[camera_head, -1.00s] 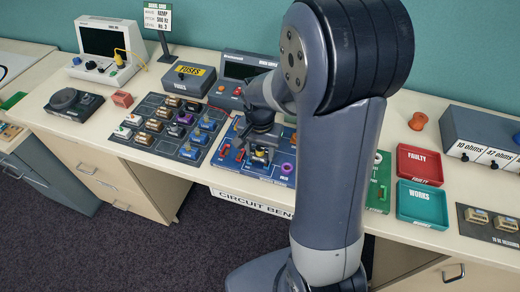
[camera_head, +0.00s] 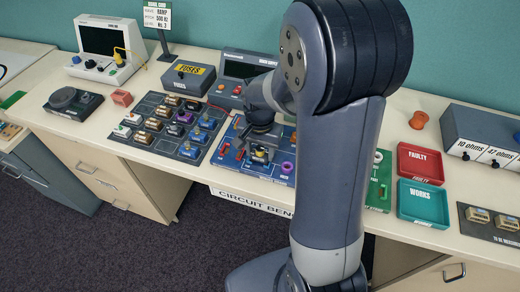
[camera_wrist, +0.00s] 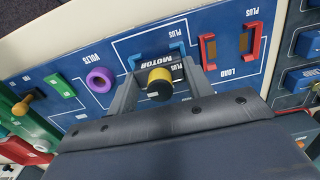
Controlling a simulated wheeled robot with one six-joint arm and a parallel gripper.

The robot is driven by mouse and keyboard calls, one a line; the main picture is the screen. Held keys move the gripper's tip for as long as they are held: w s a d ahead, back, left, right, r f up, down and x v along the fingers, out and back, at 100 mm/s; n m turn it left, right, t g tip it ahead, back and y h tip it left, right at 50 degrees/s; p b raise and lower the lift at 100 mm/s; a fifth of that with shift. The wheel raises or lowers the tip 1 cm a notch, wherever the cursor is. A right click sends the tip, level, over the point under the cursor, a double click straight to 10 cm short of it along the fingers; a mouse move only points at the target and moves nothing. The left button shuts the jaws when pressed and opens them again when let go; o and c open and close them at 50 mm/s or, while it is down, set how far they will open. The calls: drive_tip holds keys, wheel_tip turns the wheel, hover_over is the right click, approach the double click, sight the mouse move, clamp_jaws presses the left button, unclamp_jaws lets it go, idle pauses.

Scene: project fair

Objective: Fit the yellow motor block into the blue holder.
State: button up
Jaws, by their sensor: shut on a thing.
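The yellow motor block (camera_wrist: 159,85) is between the two fingers of my gripper (camera_wrist: 160,90) in the wrist view. It has a yellow round part on a dark body marked MOTOR. My gripper is shut on it. The blue holder (camera_wrist: 181,48) shows as raised blue corners just beyond the block on the blue circuit board (camera_wrist: 110,55). The block overlaps the holder in this view, and I cannot tell whether it is seated or just above. In the head view my gripper (camera_head: 261,152) is low over the board, with the block mostly hidden.
On the board, a red holder (camera_wrist: 256,40) is to the right and a purple ring (camera_wrist: 100,80) to the left. A dark parts tray (camera_head: 163,141) stands left of the board. The red FAULTY tray (camera_head: 421,164) and green WORKS tray (camera_head: 422,203) are on the right.

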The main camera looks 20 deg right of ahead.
drive_tip(key=shift+f, duration=0.2)
drive_tip(key=o, duration=1.6)
drive_tip(key=shift+c, duration=0.2)
drive_tip(key=shift+r, duration=0.15)
drive_tip(key=shift+r+p, duration=3.05)
drive_tip(key=shift+r, duration=0.8)
drive_tip(key=shift+f, duration=0.15)
wheel_tip(320, 180, down, 7)
drive_tip(key=b, duration=0.5)
drive_tip(key=shift+b, duration=0.35)
drive_tip(key=shift+r+p, duration=3)
drive_tip(key=shift+r, duration=0.95)
